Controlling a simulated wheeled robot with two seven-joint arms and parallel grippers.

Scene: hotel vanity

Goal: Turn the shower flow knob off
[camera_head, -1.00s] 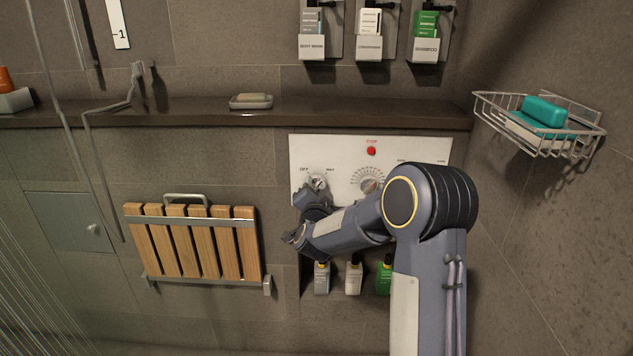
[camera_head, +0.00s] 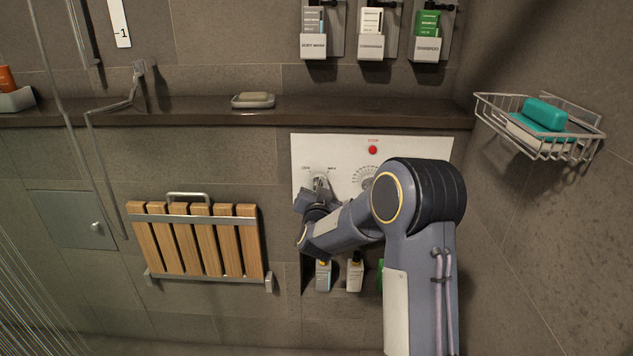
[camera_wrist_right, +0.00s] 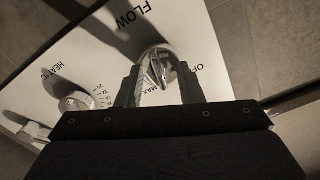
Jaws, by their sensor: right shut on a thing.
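The white control panel (camera_head: 420,147) is on the tiled wall under the dark ledge. Its flow knob (camera_head: 319,184) is at the panel's left, partly hidden by my right gripper (camera_head: 318,190). In the right wrist view the flow knob (camera_wrist_right: 158,62) sits between the fingertips of my right gripper (camera_wrist_right: 158,82), with the words FLOW, OFF and MAX printed around it. The gripper is shut on the knob. The heat dial (camera_wrist_right: 76,102) is beside it, and in the head view it (camera_head: 364,176) is partly covered by my right arm. My left gripper is not in view.
A red button (camera_head: 372,150) is on the panel's upper part. Several bottles (camera_head: 354,274) stand below the panel near my forearm. A folded wooden seat (camera_head: 196,240) hangs to the left, and a wire basket (camera_head: 540,127) holding teal soap is at right.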

